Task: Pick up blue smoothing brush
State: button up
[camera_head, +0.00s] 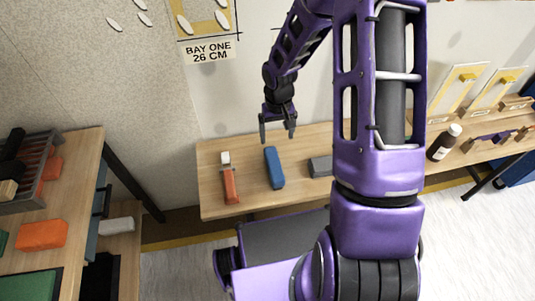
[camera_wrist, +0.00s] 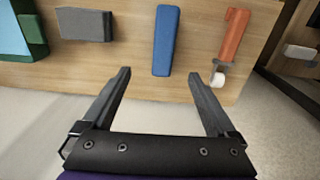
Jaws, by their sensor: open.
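The blue smoothing brush (camera_head: 274,168) is a long blue block lying on the wooden table (camera_head: 212,158) in the head view. It also shows in the wrist view (camera_wrist: 166,42) at the top middle, lying between the lines of my two fingers. My gripper (camera_head: 278,134) is open and empty, pointing down above the table near the brush's far end. In the wrist view my gripper (camera_wrist: 160,85) has its fingers wide apart, with nothing between the tips. The brush is not touched by the fingers.
An orange-handled tool (camera_head: 230,184) lies left of the brush, and a grey block (camera_head: 320,166) lies right of it. A dark bottle (camera_head: 444,143) stands farther right. A shelf with an orange block (camera_head: 42,235) is at the left. Bare wood separates the brush from its neighbours.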

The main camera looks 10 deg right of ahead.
aim_at(275, 163)
jog(key=f, duration=0.4)
jog(key=f+b, duration=0.1)
jog(key=f, duration=0.6)
jog(key=shift+s+a+f+b, duration=0.25)
jog(key=shift+s+f+b, duration=0.15)
jog(key=shift+w+a+f+b, duration=0.1)
jog(key=shift+f+b, duration=0.1)
jog(key=shift+f, duration=1.35)
jog(key=shift+w+f+b, duration=0.1)
jog(key=shift+f+b, duration=0.05)
jog(key=shift+f, duration=1.35)
grip_shut()
